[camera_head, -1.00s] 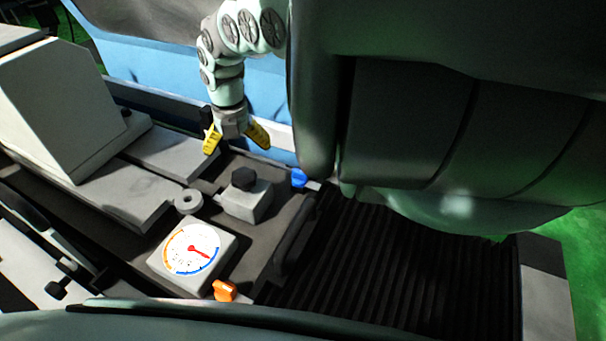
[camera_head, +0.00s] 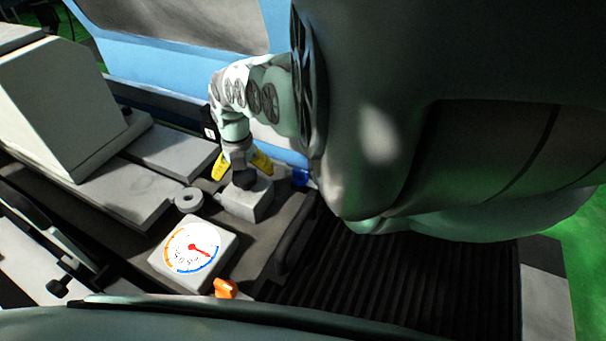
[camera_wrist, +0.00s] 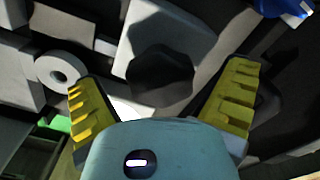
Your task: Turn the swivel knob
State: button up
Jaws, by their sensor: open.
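A black faceted knob (camera_head: 244,180) sits on top of a light grey block (camera_head: 247,204) on the machine bed. In the wrist view the black knob (camera_wrist: 161,76) lies between the open fingers of my gripper (camera_wrist: 160,80). I cannot tell whether a finger touches the knob. An orange knob (camera_head: 226,288) sits near the front, and a blue knob (camera_head: 300,177) is to the right of the block.
A white dial gauge (camera_head: 193,252) with a red needle is in front of the block. A grey ring (camera_head: 188,200) stands left of the block. A big grey housing (camera_head: 58,105) is at the left, and a black ribbed cover (camera_head: 400,285) fills the right. A blue wall (camera_head: 165,70) stands behind.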

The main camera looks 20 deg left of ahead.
jog(key=c, duration=1.2)
jog(key=shift+w+b, duration=0.1)
jog(key=shift+b, duration=0.2)
